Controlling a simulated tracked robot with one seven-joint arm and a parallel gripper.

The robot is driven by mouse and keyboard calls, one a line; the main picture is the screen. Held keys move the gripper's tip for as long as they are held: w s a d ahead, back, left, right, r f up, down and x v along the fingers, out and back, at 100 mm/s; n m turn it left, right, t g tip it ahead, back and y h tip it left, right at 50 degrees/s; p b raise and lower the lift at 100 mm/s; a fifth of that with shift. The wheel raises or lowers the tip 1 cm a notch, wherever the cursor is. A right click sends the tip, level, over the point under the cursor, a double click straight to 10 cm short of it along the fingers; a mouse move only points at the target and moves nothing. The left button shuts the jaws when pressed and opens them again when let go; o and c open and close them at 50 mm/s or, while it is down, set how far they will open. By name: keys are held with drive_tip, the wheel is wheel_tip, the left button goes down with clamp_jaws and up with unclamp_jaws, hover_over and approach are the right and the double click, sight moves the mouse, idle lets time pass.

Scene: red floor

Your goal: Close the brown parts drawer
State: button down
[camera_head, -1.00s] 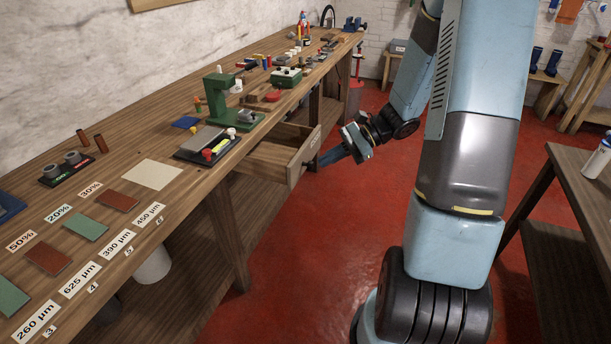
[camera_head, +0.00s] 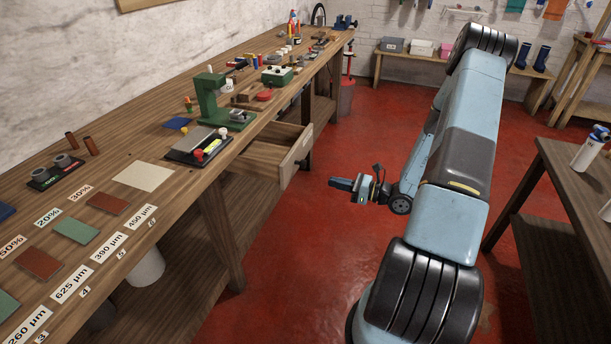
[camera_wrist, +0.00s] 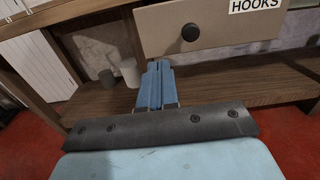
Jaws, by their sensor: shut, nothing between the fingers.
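The brown parts drawer (camera_head: 272,157) is pulled out from under the long workbench in the head view, and its open top shows. Its front panel fills the upper part of the wrist view (camera_wrist: 215,27), with a dark round knob (camera_wrist: 190,32) and a label reading "HOOKS". My gripper (camera_head: 335,183) is shut and empty. It is in the air over the floor, to the right of the drawer front and apart from it. In the wrist view the shut blue fingers (camera_wrist: 158,68) point toward the bench, below and left of the knob.
The workbench (camera_head: 165,206) carries a green press (camera_head: 212,100), labelled plates and small parts above the drawer. A bench leg (camera_head: 222,240) stands left of the drawer. Another table (camera_head: 575,180) with a bottle is at the right. Red floor between is clear.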

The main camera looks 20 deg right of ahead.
sight(289, 171)
drive_tip(key=x, duration=1.4)
